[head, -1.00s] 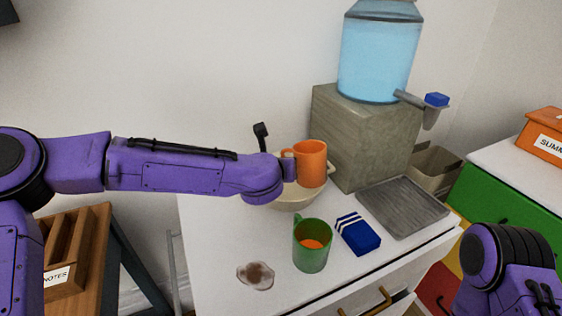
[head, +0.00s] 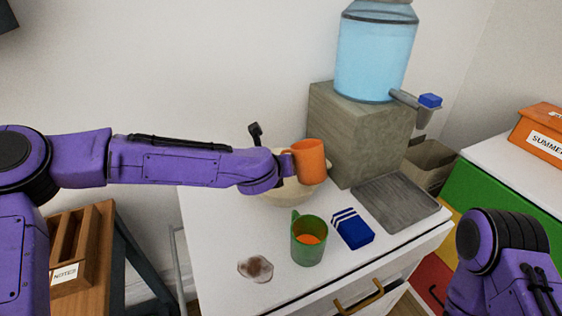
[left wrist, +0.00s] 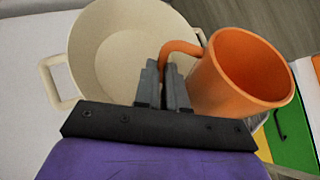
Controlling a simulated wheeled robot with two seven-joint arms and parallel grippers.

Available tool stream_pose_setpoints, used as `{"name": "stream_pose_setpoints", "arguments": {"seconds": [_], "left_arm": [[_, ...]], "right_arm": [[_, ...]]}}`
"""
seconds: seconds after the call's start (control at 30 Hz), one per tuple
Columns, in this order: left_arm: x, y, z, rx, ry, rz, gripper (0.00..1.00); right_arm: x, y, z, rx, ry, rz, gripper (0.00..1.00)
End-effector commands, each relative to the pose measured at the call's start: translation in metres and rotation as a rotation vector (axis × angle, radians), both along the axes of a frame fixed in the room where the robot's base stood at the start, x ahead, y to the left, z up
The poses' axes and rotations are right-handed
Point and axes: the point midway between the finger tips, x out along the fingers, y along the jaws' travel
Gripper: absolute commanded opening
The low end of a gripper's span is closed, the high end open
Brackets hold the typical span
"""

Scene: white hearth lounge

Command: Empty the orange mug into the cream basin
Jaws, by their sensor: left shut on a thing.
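The orange mug (head: 311,162) is held slightly tilted above the right part of the cream basin (head: 289,193) in the head view. My left gripper (left wrist: 165,82) is shut on the mug's handle. In the left wrist view the mug (left wrist: 228,88) is right of the fingers, with its opening toward the upper right. The basin (left wrist: 97,45) lies below and left of it, and the visible part of its inside looks empty. The mug's contents are not clear. My right gripper is out of view; only part of my right arm shows at the lower right.
A green mug (head: 308,250) with orange contents stands in front of the basin, beside a blue striped packet (head: 353,229). A brown stain (head: 256,268) lies on the white cabinet top. A grey tray (head: 396,206) and a water dispenser (head: 358,138) stand to the right.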

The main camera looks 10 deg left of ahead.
Motion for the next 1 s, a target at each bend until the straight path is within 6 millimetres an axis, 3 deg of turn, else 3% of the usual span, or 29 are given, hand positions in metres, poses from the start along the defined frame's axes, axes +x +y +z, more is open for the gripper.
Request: {"name": "stream_pose_setpoints", "arguments": {"seconds": [1.0], "left_arm": [[-0.005, -0.007, -0.005, -0.154, 0.14, -0.001, 0.0]], "right_arm": [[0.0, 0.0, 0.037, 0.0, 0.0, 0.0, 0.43]]}}
